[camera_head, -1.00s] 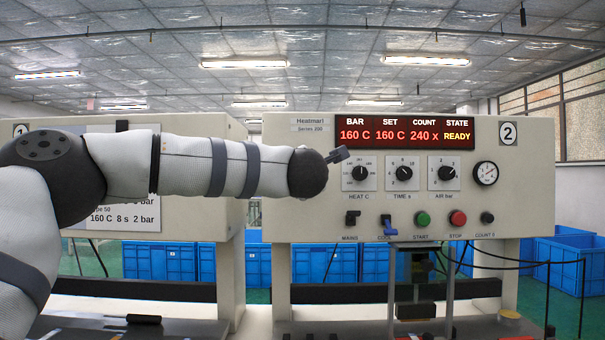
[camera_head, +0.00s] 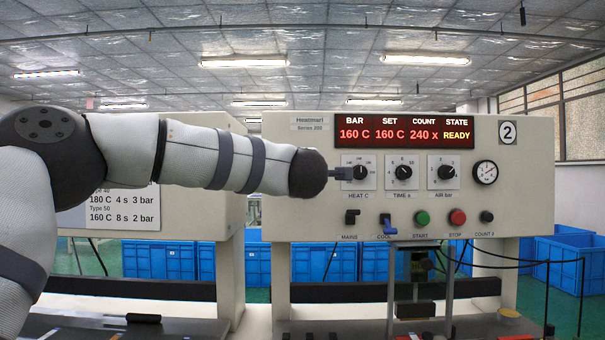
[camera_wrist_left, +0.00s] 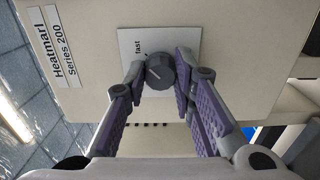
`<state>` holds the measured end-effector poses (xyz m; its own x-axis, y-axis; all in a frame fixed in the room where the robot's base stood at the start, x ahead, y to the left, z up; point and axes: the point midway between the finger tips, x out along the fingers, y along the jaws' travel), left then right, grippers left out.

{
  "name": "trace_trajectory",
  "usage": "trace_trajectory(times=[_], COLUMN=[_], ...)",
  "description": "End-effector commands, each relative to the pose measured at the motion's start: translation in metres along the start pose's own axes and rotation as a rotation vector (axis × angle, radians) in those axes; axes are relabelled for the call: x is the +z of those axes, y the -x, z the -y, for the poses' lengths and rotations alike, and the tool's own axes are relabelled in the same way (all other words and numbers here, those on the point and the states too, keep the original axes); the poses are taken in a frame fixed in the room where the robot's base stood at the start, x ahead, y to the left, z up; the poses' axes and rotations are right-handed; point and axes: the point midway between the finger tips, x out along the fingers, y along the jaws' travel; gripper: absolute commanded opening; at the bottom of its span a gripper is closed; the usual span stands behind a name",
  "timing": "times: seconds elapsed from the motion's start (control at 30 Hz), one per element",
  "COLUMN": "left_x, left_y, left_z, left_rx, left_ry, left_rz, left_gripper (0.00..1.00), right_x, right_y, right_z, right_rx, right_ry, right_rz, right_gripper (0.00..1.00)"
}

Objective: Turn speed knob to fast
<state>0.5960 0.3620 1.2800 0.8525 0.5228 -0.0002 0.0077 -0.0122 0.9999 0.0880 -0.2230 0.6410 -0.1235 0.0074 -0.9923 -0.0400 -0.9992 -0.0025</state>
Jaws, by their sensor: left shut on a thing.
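The speed knob (camera_wrist_left: 159,71) is a dark round dial on a white plate (camera_wrist_left: 184,40) printed "fast". It shows in the left wrist view, with the press label (camera_wrist_left: 52,46) to its left. My left gripper (camera_wrist_left: 160,66) is shut on the knob, one finger on each side. I cannot clearly tell where the knob's pointer stands. My right gripper is in neither view.
Just right of my wrist are the heat dial (camera_head: 360,172), time dial (camera_head: 402,172) and air dial (camera_head: 444,172). Below are switches and the green start button (camera_head: 422,218). The display (camera_head: 404,132) reads READY. Blue crates (camera_head: 160,261) stand behind.

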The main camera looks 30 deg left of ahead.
Motion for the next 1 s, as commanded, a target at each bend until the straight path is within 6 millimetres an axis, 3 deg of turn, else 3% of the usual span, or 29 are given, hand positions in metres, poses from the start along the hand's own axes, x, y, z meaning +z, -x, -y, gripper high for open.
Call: trace_trajectory(times=[0.33, 0.37, 0.43, 0.77, 0.87, 1.0], left_x=[0.0, 0.0, 0.0, 0.0, 0.001, 0.001], left_y=[0.0, 0.0, 0.0, 0.004, 0.023, 0.062], left_z=[0.0, 0.0, 0.0, 0.0, -0.001, -0.002], left_rx=[0.0, 0.0, 0.0, 0.0, 0.001, 0.003], left_ry=[-0.002, -0.002, -0.002, -0.002, -0.002, -0.003], left_rz=[0.0, 0.0, 0.0, 0.001, 0.003, 0.004], left_gripper=[0.0, 0.3, 0.44, 0.44, 0.44, 0.44], right_x=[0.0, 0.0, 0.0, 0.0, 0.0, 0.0], right_y=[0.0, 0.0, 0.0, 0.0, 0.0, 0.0], right_z=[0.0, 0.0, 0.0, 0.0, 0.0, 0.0], right_rx=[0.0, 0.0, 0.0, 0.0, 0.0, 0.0], right_ry=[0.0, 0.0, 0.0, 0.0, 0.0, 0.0], right_rz=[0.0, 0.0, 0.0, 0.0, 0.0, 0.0], right_gripper=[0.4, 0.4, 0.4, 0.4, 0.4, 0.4])
